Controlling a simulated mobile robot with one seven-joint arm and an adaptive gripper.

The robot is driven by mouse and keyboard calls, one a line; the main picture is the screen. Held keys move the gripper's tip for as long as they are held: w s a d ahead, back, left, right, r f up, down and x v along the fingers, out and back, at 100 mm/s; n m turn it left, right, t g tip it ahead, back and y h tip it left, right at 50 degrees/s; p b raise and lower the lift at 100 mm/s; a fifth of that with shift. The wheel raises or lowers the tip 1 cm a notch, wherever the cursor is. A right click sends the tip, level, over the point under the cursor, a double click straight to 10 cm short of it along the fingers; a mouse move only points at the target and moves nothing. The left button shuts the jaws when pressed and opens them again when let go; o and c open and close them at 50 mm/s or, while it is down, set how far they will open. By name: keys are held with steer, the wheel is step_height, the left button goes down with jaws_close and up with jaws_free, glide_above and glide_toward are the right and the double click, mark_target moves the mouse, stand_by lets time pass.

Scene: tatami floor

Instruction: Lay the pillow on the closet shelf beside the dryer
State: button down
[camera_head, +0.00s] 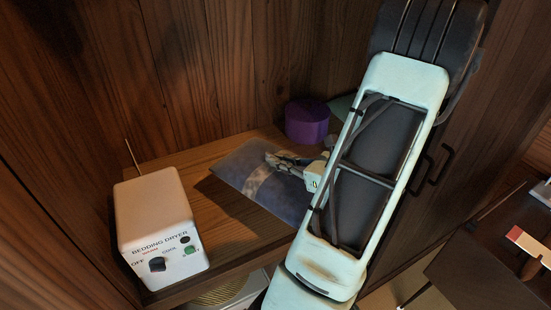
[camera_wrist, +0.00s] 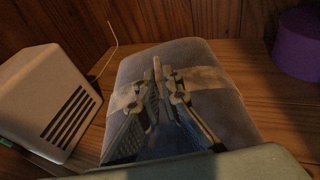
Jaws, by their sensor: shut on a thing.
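The pillow (camera_head: 241,173) is blue-grey with a pale band across it. It is over the wooden closet shelf (camera_head: 211,226), to the right of the white bedding dryer (camera_head: 161,226); I cannot tell whether it fully rests on the boards. My gripper (camera_head: 272,160) reaches in from the right and is shut on the pillow at its band. In the wrist view the pillow (camera_wrist: 205,60) lies under the fingers (camera_wrist: 160,82), with the dryer (camera_wrist: 43,98) on the left, apart from it. My arm hides part of the pillow's right side.
A purple round container (camera_head: 307,122) stands on the shelf behind and right of the pillow. A greenish item (camera_head: 341,106) is partly hidden behind my arm. A thin rod (camera_head: 132,155) rises behind the dryer. Wood panels close the back. Bare shelf lies between dryer and pillow.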

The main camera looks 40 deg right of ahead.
steer(key=shift+f+b, duration=2.5)
steer(key=shift+f, duration=0.7)
steer(key=shift+f+b, duration=0.4)
steer(key=shift+f, duration=0.1)
steer(key=c, duration=2)
jaws_free()
steer(key=shift+c, duration=0.2)
steer(key=shift+s+f, duration=0.1)
steer(key=shift+s, duration=0.1)
steer(key=v, duration=1.1)
steer(key=shift+s+r, duration=0.25)
steer(key=shift+s, duration=0.1)
